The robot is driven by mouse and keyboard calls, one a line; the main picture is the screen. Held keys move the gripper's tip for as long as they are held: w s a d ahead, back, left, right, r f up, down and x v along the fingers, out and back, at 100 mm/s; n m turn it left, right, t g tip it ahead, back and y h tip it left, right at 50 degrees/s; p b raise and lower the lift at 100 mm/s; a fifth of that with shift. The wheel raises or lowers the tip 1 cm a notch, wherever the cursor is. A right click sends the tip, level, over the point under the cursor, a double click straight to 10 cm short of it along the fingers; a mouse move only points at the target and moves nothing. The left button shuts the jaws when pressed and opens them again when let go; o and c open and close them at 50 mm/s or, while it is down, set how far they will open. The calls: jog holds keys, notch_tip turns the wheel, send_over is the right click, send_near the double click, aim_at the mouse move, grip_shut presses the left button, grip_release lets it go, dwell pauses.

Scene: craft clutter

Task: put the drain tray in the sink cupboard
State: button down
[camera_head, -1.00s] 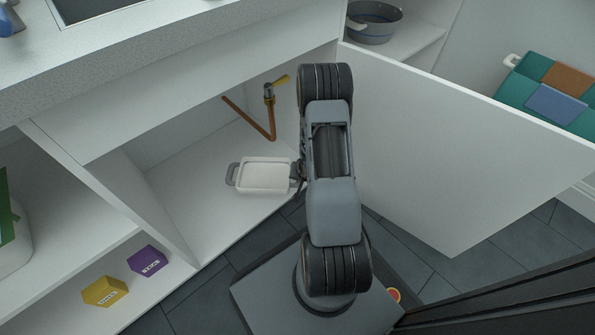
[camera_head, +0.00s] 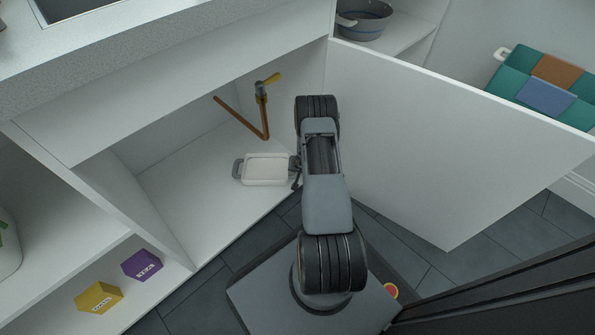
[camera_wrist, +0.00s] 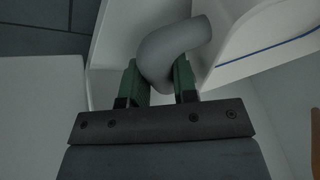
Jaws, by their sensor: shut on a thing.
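The drain tray (camera_head: 265,170) is a white shallow tray with grey handles at its ends. In the head view it is inside the open sink cupboard (camera_head: 185,195), above or on the cupboard floor near the front right; I cannot tell whether it touches the floor. My gripper (camera_wrist: 160,82) is shut on the tray's grey handle (camera_wrist: 172,48) in the wrist view. In the head view my arm hides most of the gripper, at the tray's right end. The tray's white wall (camera_wrist: 255,40) shows at the upper right of the wrist view.
A copper pipe with a yellow-handled valve (camera_head: 262,92) rises behind the tray. The open white cupboard door (camera_head: 430,150) stands right of my arm. A purple box (camera_head: 142,264) and a yellow box (camera_head: 99,297) sit on the left shelf. The cupboard floor left of the tray is clear.

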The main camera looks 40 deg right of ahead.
jog(key=shift+f, duration=0.7)
jog(key=c, duration=0.9)
grip_release()
